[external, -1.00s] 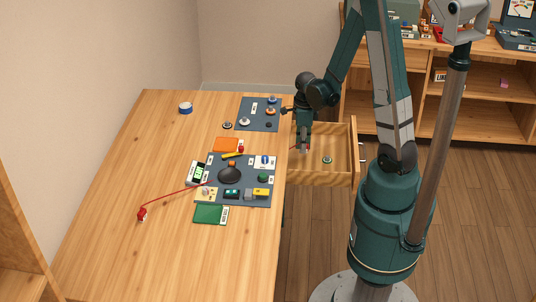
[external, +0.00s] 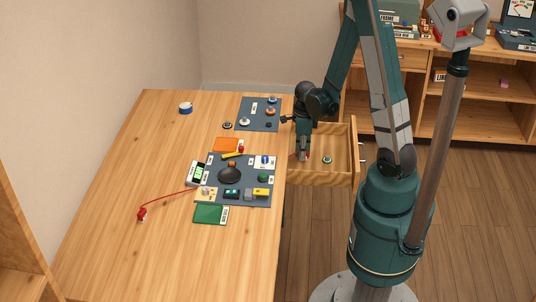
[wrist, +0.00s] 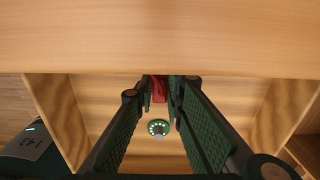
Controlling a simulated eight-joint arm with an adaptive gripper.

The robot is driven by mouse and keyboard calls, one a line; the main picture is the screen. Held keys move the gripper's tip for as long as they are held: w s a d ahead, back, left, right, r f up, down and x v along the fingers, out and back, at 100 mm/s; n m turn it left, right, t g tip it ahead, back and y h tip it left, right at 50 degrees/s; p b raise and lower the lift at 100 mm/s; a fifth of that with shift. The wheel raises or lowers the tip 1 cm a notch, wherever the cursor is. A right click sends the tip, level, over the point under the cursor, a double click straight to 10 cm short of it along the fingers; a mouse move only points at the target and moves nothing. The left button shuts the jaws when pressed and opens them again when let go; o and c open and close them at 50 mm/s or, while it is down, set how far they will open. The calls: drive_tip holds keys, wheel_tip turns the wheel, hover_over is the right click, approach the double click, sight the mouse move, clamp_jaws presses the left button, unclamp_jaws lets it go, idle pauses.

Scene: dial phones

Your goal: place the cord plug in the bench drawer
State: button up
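My gripper (external: 303,157) points down inside the open bench drawer (external: 338,181). In the wrist view its two fingers (wrist: 160,92) close on a small red piece (wrist: 159,90) that looks like the cord plug. It sits between the fingertips, over the drawer floor. In the external view only a bit of red (external: 307,156) shows beside the fingers. Whether it touches the floor is hard to tell. A round green-and-white part (external: 327,160) lies in the drawer, ahead of the fingers; it also shows in the wrist view (wrist: 158,128).
The bench top (external: 110,245) holds a dark mat (external: 252,200) with phone parts and a second mat (external: 246,124). A red cord (external: 170,198) runs to a red block (external: 142,214) on the left. The drawer's right side has free floor.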

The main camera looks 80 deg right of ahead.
drive_tip(key=o, duration=0.3)
drive_tip(key=shift+o, duration=0.2)
drive_tip(key=shift+r, duration=0.15)
wheel_tip(320, 180, up, 12)
drive_tip(key=p, duration=0.4)
idle(0.6)
idle(0.8)
drive_tip(key=w+a+r+n, duration=0.4)
drive_tip(key=n, duration=0.1)
drive_tip(key=w+a+r+n+t+h, duration=0.1)
drive_tip(key=w+a+r+n, duration=0.1)
drive_tip(key=n, duration=0.1)
drive_tip(key=shift+w+a+r, duration=0.1)
drive_tip(key=shift+a+r, duration=0.25)
drive_tip(key=shift+r, duration=0.05)
drive_tip(key=w+a+r+n+t, duration=0.1)
drive_tip(key=a+r+n+t, duration=0.1)
drive_tip(key=a+r+n, duration=0.4)
drive_tip(key=w+a+r+n+t, duration=0.1)
drive_tip(key=a+r+n, duration=0.5)
drive_tip(key=a+n, duration=0.6)
drive_tip(key=w+a+r+n+t+y, duration=0.1)
drive_tip(key=a+r+n+t, duration=0.2)
drive_tip(key=a+r+n, duration=0.3)
drive_tip(key=a+n, duration=0.4)
drive_tip(key=shift+a, duration=0.15)
